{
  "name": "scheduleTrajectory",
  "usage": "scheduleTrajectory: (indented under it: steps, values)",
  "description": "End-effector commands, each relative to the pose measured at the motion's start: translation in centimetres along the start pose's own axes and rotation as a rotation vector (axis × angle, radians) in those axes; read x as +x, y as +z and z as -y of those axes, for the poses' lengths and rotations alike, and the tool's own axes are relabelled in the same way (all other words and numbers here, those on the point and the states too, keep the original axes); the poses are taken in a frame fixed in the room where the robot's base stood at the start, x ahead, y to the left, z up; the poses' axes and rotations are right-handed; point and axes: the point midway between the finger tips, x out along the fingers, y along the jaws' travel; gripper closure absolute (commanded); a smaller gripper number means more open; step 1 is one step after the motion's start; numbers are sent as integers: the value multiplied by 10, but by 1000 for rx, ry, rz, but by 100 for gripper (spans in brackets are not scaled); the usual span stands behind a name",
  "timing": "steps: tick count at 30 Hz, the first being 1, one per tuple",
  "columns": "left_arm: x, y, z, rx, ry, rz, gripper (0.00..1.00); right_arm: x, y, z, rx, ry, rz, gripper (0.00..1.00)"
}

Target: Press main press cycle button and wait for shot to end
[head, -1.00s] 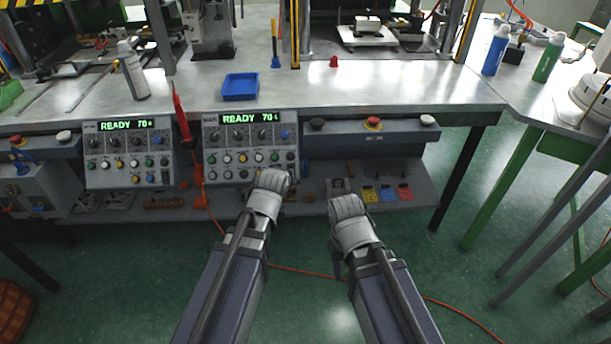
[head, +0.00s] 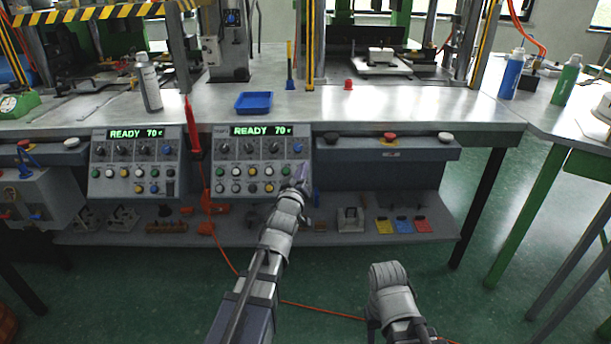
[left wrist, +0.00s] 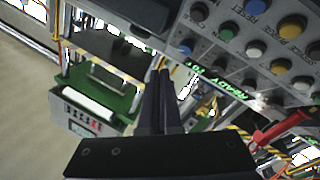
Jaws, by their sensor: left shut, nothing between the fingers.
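The right-hand control panel (head: 262,158) on the bench front reads READY 70 in green. It carries a row of dark knobs and rows of coloured buttons; which one is the main press cycle button I cannot tell. My left gripper (head: 301,176) is shut and empty at the panel's lower right corner; contact with a button cannot be made out. In the left wrist view, its closed dark fingers (left wrist: 159,95) are beside the tilted panel (left wrist: 240,55). My right arm is low at the right in the head view; its fingers are not clearly visible.
A second panel (head: 133,160) also reads READY 70. A red emergency button (head: 390,137) sits on the rail to the right, between a black button (head: 330,137) and a white button (head: 445,138). A blue tray (head: 253,103) lies on the bench. A shelf with small parts runs below.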

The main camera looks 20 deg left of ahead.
Motion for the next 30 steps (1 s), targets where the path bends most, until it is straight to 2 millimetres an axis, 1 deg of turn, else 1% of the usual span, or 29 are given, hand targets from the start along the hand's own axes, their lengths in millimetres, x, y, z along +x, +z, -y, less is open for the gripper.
scheduleTrajectory:
  steps: [5, 9, 21, 30]
  values:
    - [0, 0, 0, 1, -1, 1, 100, 0, 0, 0, 0, 0, 0, 50]
    - [5, 5, 4, 2, -1, 2, 100, 5, 0, 0, 0, 1, 0, 50]
    - [41, 33, 31, 2, -2, 2, 100, 40, -3, 4, -5, 0, -2, 50]
    - [58, 44, 43, 2, -2, 2, 100, 54, -4, 6, -9, -3, -3, 50]
